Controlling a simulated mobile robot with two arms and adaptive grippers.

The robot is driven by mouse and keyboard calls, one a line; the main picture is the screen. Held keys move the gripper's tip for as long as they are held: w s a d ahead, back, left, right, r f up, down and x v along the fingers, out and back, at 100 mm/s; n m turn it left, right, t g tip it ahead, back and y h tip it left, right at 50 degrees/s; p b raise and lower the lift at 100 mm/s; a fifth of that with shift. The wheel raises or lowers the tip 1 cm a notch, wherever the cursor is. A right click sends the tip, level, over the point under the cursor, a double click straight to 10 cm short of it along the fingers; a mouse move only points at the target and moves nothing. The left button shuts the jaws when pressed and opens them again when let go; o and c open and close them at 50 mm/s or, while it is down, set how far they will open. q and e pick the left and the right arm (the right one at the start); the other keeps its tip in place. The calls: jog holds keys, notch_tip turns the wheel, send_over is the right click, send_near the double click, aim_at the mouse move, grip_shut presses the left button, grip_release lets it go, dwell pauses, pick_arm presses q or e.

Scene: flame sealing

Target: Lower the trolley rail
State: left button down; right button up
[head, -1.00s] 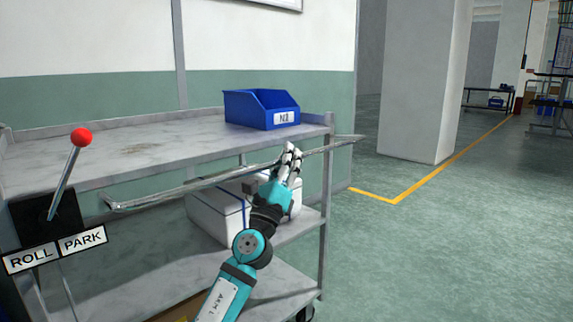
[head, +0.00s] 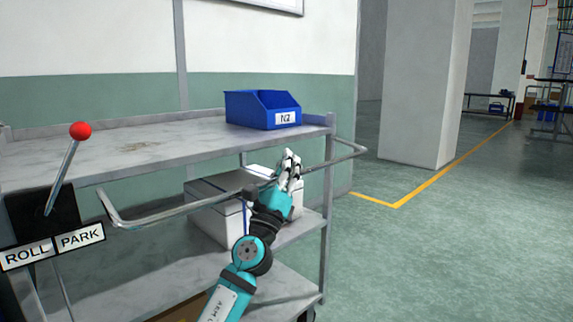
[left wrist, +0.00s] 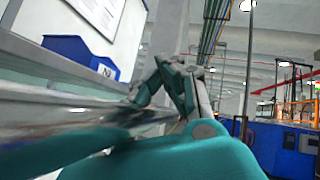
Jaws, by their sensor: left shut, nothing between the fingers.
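The trolley rail (head: 200,204) is a grey metal bar with bent ends along the near side of the trolley. It hangs out and slants a little below the top shelf (head: 140,165). My left gripper (head: 290,160) is shut and empty at the rail, right of its middle, with its fingers pointing up. The hand covers part of the rail, and I cannot tell whether they touch. The left wrist view shows the fingers (left wrist: 178,88) close up beside a blurred shiny grey surface. My right gripper is not in view.
A blue bin (head: 262,110) stands on the top shelf. A white box (head: 215,215) sits on the middle shelf. A red-knobbed lever (head: 63,172) with ROLL and PARK labels (head: 55,246) is at the left. Open floor (head: 440,250) lies to the right.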

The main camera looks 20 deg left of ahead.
pick_arm(q)
jog(key=c, duration=2)
grip_release()
jog(key=shift+d+h, duration=0.35)
jog(key=shift+h, duration=0.15)
jog(key=o, duration=0.7)
jog(key=shift+s+d, duration=0.1)
jog(key=shift+y, duration=0.3)
jog(key=shift+s+f, duration=0.25)
jog(key=shift+f, duration=0.05)
jog(key=v, duration=1.1)
jog(key=shift+s, duration=0.1)
jog(key=shift+c, duration=0.4)
